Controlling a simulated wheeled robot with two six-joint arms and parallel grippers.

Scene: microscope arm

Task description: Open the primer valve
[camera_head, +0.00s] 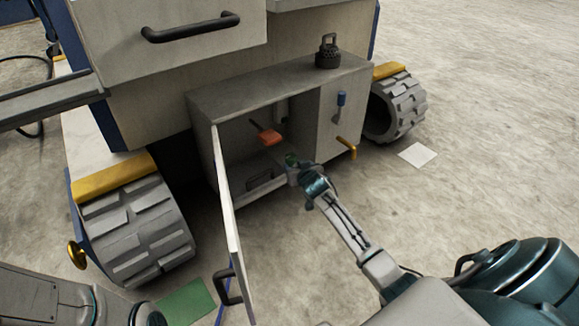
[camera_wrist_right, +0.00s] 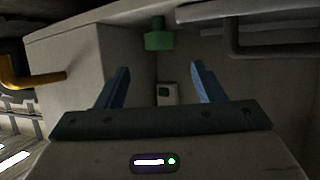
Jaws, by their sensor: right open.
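Inside the open cabinet an orange-red handle (camera_head: 268,136) sits on a thin stem near the back. No label shows which fitting is the primer valve. My left gripper is out of the head view; only part of that arm shows at lower left.
The cabinet door (camera_head: 228,225) stands open on the left. A dark bar handle (camera_head: 259,181) lies inside low.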

